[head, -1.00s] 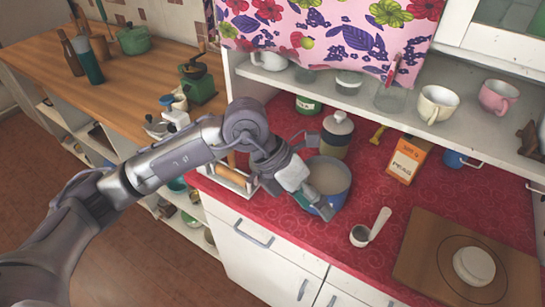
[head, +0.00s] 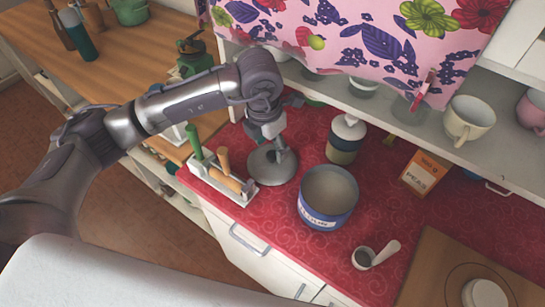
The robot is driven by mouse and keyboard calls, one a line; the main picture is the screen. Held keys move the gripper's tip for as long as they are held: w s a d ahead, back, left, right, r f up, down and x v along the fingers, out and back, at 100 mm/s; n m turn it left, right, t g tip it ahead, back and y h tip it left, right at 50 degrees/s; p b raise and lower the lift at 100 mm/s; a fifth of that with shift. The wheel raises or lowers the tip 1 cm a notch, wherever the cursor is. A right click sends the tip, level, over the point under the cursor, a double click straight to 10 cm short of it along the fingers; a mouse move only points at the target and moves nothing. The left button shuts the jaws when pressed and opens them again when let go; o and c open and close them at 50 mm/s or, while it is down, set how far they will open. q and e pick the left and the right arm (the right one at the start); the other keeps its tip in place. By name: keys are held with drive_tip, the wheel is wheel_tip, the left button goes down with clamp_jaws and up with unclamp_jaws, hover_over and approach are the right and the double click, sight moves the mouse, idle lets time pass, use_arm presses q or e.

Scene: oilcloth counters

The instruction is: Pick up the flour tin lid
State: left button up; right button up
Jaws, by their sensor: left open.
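The flour tin (head: 309,214) is blue with a pale label and stands open on the red counter, with pale content inside. A round grey metal lid (head: 262,172) lies to the left of the tin, apart from it, and seems to rest on the counter. My left gripper (head: 277,148) is open, directly over the lid, and its fingers hide the lid's upper middle. I cannot tell whether a fingertip touches the lid. My right gripper is not in view.
A white holder (head: 222,182) with green- and orange-handled tools stands close left of the lid. A lidded jar (head: 344,145) stands behind the tin. A white scoop (head: 376,254) lies in front right, near a wooden board (head: 437,268). A shelf (head: 395,120) with cups overhangs the back.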

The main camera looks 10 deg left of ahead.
sight(272, 154)
use_arm(q)
drive_tip(key=f, duration=0.1)
drive_tip(key=f+p, duration=0.1)
drive_tip(key=shift+w+f, duration=0.3)
drive_tip(key=shift+w, duration=0.05)
drive_tip(key=shift+f, duration=0.6)
drive_tip(key=shift+d, duration=0.1)
clamp_jaws()
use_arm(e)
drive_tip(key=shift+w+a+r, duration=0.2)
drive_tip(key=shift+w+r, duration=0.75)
